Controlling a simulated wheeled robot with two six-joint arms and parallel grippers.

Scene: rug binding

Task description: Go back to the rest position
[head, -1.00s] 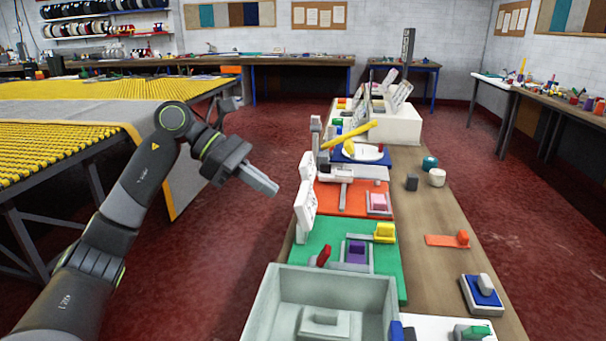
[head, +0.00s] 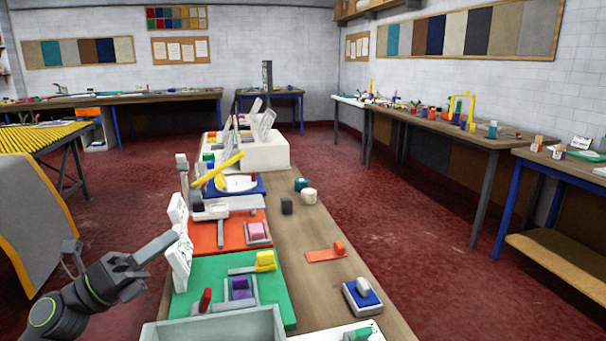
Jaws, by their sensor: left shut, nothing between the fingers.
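My left gripper (head: 160,247) is at the lower left in the head view. Its fingers are together with nothing between them. It is in front of the left edge of the long wooden table (head: 310,238), close in the picture to the white cards (head: 179,262) that stand there; I cannot tell the exact gap. My left arm comes in from the lower left corner. My right gripper is out of view.
The table carries a green mat (head: 215,268), an orange mat (head: 205,231), a grey tray (head: 215,328) at the near end, and small blocks. A grey rug (head: 35,215) hangs at the left. Red floor (head: 440,255) is open on the right, before the side benches (head: 440,130).

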